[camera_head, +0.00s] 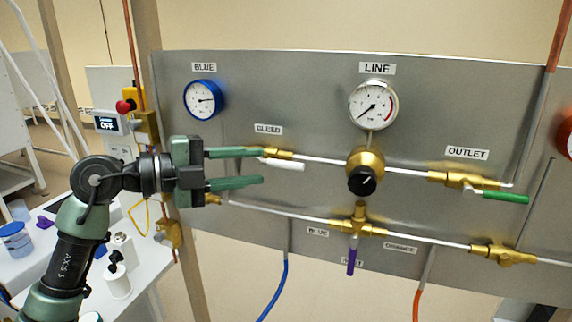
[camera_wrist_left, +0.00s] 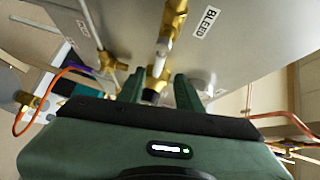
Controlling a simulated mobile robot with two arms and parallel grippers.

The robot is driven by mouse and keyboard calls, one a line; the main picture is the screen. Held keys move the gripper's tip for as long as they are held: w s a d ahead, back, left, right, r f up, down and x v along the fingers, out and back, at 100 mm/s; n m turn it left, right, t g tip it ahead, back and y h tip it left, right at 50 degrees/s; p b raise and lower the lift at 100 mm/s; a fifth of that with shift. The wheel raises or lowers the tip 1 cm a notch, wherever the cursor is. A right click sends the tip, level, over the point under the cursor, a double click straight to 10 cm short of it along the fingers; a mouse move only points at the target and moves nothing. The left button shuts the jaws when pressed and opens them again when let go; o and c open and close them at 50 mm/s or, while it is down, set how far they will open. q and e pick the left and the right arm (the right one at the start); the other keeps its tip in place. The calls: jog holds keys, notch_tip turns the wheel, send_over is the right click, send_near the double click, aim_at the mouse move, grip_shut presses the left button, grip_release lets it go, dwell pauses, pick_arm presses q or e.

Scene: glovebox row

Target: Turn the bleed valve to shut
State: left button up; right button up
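The bleed valve is a brass fitting (camera_head: 280,154) under the BLEED label (camera_head: 268,129), on the left of the grey panel. Its white lever handle (camera_head: 287,164) points right, nearly along the pipe and tilted slightly down. My left gripper (camera_head: 264,166) comes in from the left, open and empty. Its upper fingertip overlaps the valve's left end, and its lower fingertip is below the handle. I cannot tell whether either touches. In the left wrist view the open fingers (camera_wrist_left: 161,84) point toward brass fittings (camera_wrist_left: 174,20) beside the BLEED label. My right gripper is not in view.
The LINE gauge (camera_head: 373,105) and a black regulator knob (camera_head: 362,181) are right of the valve. The green-handled outlet valve (camera_head: 505,197) is farther right. A blue gauge (camera_head: 203,99) is above my gripper. A lower pipe with a purple-handled valve (camera_head: 352,258) runs below.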

aim_at(280, 164)
pick_arm(q)
jog(key=p+x, duration=0.2)
jog(key=x, duration=0.4)
jog(key=shift+w+d+f, duration=0.1)
jog(key=shift+w+d, duration=0.15)
jog(key=shift+w+d+f, duration=0.2)
jog(key=shift+d, duration=0.25)
grip_shut()
dwell(0.9)
